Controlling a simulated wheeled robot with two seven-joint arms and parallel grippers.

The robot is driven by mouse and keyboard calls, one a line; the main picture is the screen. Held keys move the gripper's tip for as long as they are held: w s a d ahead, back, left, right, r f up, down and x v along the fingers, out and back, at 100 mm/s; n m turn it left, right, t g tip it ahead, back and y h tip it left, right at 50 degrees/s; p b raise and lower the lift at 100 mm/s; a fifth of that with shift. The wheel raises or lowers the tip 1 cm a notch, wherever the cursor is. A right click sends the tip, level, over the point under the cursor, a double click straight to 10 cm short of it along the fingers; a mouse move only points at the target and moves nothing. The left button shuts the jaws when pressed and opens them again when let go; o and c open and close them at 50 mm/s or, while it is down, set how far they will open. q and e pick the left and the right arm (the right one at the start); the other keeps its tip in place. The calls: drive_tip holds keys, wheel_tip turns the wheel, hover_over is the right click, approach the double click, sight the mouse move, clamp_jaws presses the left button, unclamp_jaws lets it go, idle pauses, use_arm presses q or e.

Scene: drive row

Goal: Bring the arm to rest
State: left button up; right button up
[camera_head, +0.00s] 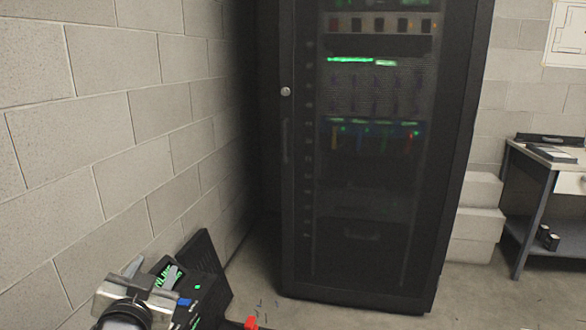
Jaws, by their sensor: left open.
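My left gripper (152,275) is at the lower left, low in the picture and close to the grey block wall. Its fingers are apart and I see nothing between them. Behind and beside it stands a dark box (213,270) with green lettering and a small blue part, partly hidden by the gripper. I cannot tell whether the two touch. My right gripper is out of view.
A tall black rack cabinet (300,200) with its door shut and lit devices inside stands ahead. The block wall (105,120) runs along the left. A desk (545,160) stands at the right. A red item (251,323) shows at the bottom edge. Bare floor lies before the cabinet.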

use_arm(q)
drive_tip(key=s+d+f+g+h, duration=0.3)
drive_tip(key=s+d+f, duration=0.4)
drive_tip(key=s+f, duration=0.3)
drive_tip(key=s+d+f+g+h+p, duration=0.1)
drive_tip(key=s+d+f+g+h, duration=0.1)
drive_tip(key=s+d+f, duration=0.5)
wheel_tip(320, 180, down, 4)
drive_tip(key=s+h, duration=0.1)
drive_tip(key=s, duration=0.2)
drive_tip(key=shift+g+h, duration=0.4)
drive_tip(key=shift+w, duration=0.1)
drive_tip(key=shift+c, duration=0.9)
drive_tip(key=shift+a, duration=0.15)
